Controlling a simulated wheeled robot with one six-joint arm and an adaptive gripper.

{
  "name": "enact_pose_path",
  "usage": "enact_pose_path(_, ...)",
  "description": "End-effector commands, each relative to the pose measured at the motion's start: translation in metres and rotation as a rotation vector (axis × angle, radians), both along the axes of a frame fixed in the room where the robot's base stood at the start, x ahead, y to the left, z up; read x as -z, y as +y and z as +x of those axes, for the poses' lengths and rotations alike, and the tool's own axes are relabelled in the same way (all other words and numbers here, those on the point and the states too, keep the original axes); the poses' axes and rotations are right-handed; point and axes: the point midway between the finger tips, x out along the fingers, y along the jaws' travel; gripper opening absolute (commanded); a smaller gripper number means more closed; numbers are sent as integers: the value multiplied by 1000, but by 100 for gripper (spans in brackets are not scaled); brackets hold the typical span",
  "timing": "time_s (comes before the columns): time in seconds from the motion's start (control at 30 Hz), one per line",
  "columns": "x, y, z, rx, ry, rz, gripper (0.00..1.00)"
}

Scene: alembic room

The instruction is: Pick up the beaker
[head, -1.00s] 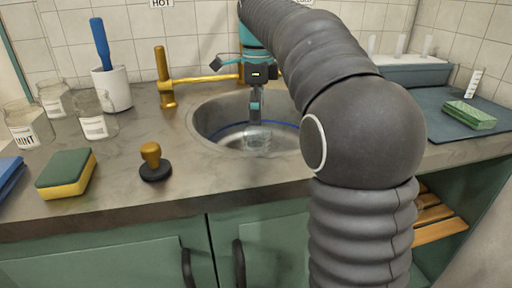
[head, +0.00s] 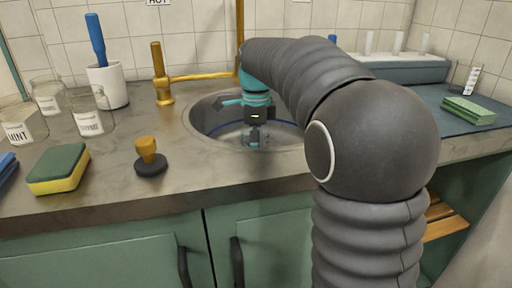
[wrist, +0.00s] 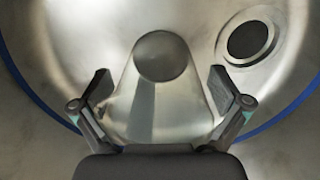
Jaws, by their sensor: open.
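The beaker (wrist: 155,105) is a clear glass vessel in the sink, seen from above in the wrist view. A dark round patch shows at its far end. My gripper (wrist: 164,88) is open, with one finger on each side of the beaker and a visible gap at both sides. In the head view my gripper (head: 253,137) is lowered into the sink basin. There the beaker is mostly hidden behind the gripper, and I cannot make it out clearly.
The round metal sink (head: 205,122) surrounds the gripper, and its drain (wrist: 248,40) lies beyond the beaker to the right. A brass tap (head: 160,78) stands behind. A stamp (head: 149,158), a sponge (head: 58,170) and glass jars (head: 92,112) occupy the left counter.

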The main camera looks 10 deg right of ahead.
Motion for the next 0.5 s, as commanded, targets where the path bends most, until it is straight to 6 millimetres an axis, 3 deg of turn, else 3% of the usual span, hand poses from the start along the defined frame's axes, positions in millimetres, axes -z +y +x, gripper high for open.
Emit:
enact_pose_path(0.13,0,0,0,0,0,0,99)
enact_pose_path(0.43,0,0,0,0,1,0,28)
enact_pose_path(0.5,1,0,0,0,2,0,27)
